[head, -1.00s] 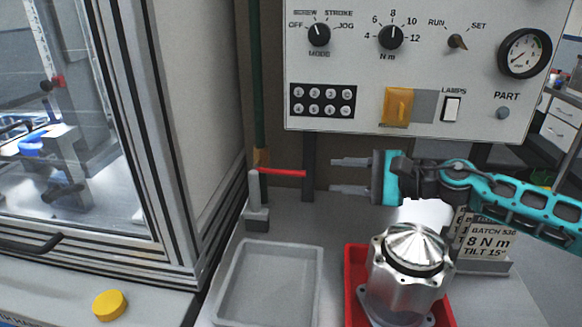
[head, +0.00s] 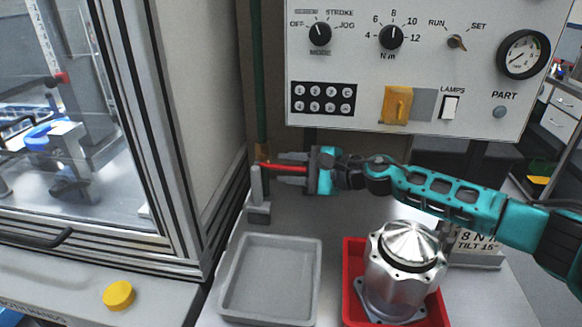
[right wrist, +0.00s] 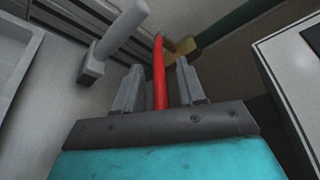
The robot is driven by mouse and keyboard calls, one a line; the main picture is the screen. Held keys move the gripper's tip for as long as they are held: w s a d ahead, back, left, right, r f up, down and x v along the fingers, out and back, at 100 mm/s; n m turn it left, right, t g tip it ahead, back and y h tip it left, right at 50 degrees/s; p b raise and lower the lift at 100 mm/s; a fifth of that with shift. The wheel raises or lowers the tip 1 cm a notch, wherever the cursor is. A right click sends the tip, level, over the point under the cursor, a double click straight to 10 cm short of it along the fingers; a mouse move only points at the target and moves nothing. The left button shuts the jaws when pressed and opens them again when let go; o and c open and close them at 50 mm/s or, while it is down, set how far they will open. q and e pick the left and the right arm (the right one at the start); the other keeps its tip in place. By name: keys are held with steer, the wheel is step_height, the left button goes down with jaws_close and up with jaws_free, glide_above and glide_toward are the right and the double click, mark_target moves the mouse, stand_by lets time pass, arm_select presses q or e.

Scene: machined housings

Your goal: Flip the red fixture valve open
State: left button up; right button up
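A brass-coloured fitting (right wrist: 183,48) is beyond the handle's far end. My left gripper is not in view.
A control panel (head: 420,110) with knobs and a gauge hangs above the arm. Below are an empty grey tray (head: 232,285) and a red tray (head: 350,300) holding a metal housing (head: 402,265). A glass-doored enclosure (head: 165,150) stands left, with a yellow button (head: 118,295) in front.

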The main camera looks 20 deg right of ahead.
jaws_close()
stand_by(0.5)
steer(key=shift+r, duration=0.15)
steer(key=shift+r+g+h, duration=0.5)
steer(key=shift+r+h, duration=0.1)
steer(key=shift+h, duration=0.2)
steer(key=shift+w+a+r+n+g+h+b, duration=0.15)
steer(key=shift+r+n+g+h+b, duration=0.2)
steer(key=shift+r+n+g+h, duration=0.35)
steer(key=shift+w+a+r+g+h, duration=0.1)
steer(key=shift+a+r+g+h, duration=0.2)
steer(key=shift+h, duration=0.35)
steer(key=shift+a+r+g+h, duration=0.1)
steer(key=shift+r+g+h, duration=0.1)
steer(key=shift+r+h, duration=0.35)
steer(key=shift+f, duration=0.1)
